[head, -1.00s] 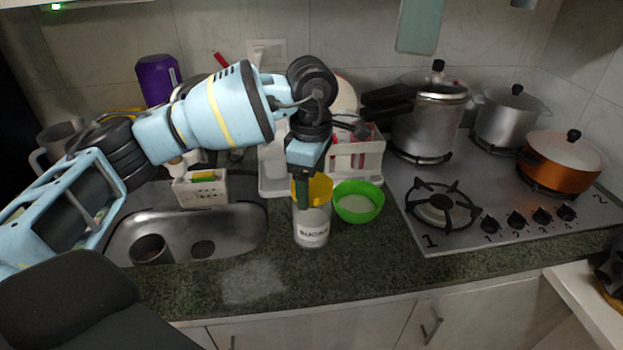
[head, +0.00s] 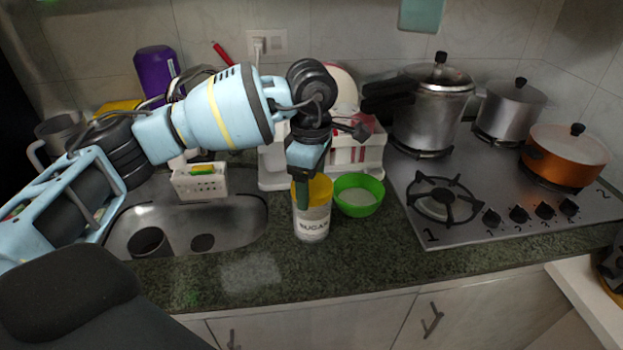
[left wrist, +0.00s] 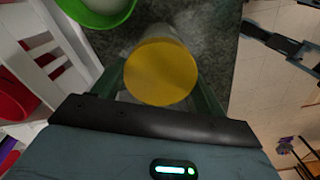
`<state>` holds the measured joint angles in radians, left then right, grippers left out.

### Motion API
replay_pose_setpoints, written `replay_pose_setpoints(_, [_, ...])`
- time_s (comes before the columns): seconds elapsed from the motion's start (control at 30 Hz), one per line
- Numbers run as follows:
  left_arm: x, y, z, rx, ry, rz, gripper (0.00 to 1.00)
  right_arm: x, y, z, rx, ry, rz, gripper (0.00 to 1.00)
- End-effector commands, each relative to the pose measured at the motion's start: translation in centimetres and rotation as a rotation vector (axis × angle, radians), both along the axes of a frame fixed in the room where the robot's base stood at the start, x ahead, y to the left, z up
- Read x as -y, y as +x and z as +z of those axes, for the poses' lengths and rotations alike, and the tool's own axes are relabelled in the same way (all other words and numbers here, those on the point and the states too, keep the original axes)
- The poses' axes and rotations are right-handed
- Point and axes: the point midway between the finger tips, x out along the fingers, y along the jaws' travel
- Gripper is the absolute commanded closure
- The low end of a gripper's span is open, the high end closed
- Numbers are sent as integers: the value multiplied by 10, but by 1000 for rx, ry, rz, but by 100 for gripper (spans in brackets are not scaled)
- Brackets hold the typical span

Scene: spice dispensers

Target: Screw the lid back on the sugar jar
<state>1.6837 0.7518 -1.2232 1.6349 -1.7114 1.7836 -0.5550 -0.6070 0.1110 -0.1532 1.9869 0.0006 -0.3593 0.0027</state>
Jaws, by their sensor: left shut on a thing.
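The sugar jar (head: 312,224) stands upright on the counter between the sink and the stove, its label facing front. Its yellow lid (head: 320,188) is on top of the jar. My left gripper (head: 303,196) points down from above and is shut on the lid. In the left wrist view the round yellow lid (left wrist: 161,73) lies between the two green fingers. I cannot tell how tightly the lid sits on the jar. My right gripper is not in the head view.
A green bowl (head: 358,195) with white contents stands close to the jar's right. The sink (head: 240,222) is at left, with a white sponge holder (head: 200,182) behind it. A white rack (head: 361,163) stands behind the bowl. The stove (head: 470,225) is at right. Counter in front is clear.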

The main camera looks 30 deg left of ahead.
Motion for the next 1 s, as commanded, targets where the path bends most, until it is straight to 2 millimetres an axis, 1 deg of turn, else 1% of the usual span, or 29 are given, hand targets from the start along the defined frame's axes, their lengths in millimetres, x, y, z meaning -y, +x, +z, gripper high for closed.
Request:
replay_pose_setpoints(0.07, [0, 0, 0, 0, 0, 0, 49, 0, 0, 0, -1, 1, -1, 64])
replay_pose_setpoints(0.1, [0, 0, 0, 1, 0, 0, 29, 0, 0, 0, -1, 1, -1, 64])
replay_pose_setpoints(0.27, [0, 0, 1, 1, 0, 0, 50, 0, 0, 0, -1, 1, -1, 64])
replay_pose_setpoints(0.3, [0, 0, 0, 1, 0, 0, 51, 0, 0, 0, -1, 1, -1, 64])
replay_pose_setpoints(0.37, [0, 0, 0, 0, 0, -11, 51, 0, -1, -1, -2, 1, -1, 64])
replay_pose_setpoints(0.47, [0, 0, -1, -1, 0, -81, 51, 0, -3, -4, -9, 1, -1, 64])
replay_pose_setpoints(1.0, [0, 1, -3, -1, 0, -660, 51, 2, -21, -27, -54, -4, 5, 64])
